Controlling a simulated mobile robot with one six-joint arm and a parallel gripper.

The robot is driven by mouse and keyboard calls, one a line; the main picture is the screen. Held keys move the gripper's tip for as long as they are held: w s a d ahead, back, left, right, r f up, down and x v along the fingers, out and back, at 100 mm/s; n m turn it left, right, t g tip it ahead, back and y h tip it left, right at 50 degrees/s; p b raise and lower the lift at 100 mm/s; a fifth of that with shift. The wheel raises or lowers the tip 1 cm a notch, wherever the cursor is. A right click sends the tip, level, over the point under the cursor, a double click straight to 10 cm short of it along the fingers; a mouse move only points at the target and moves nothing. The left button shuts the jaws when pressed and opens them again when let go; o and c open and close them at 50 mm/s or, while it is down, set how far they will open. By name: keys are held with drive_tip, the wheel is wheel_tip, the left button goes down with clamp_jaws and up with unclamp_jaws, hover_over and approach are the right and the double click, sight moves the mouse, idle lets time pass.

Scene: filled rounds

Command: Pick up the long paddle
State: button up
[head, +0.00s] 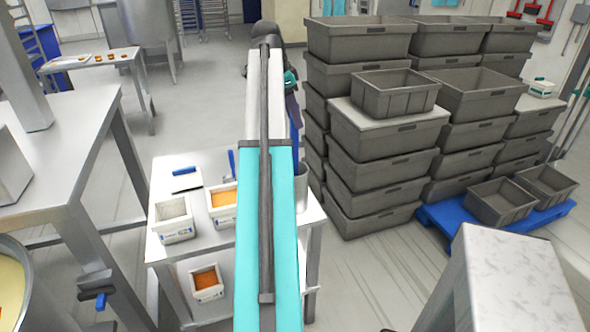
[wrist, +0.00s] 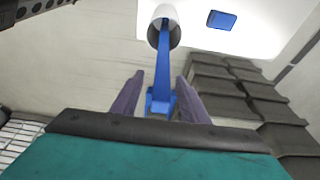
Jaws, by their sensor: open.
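The long blue paddle (wrist: 164,60) stands in a pale round holder (wrist: 176,35) in the wrist view. Its wider end lies between the two fingers of my gripper (wrist: 160,79), with a gap on either side. My gripper is open and holds nothing. In the head view, a strip of the blue paddle (head: 296,125) shows just right of my arm, above the grey holder (head: 301,185) at the table's right edge. My arm hides much of both there, and my fingertips cannot be made out.
The metal table (head: 205,165) also carries a white tub (head: 174,222), a tub with orange filling (head: 222,206) and a blue-handled scraper (head: 186,180). Stacked grey crates (head: 385,170) rise close on the right. A larger steel table (head: 60,150) stands at left.

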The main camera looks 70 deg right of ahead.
sight(294, 132)
drive_tip(key=shift+f, duration=0.15)
drive_tip(key=shift+p+x, duration=0.9)
drive_tip(key=shift+x, duration=1.55)
drive_tip(key=shift+d, duration=0.1)
clamp_jaws()
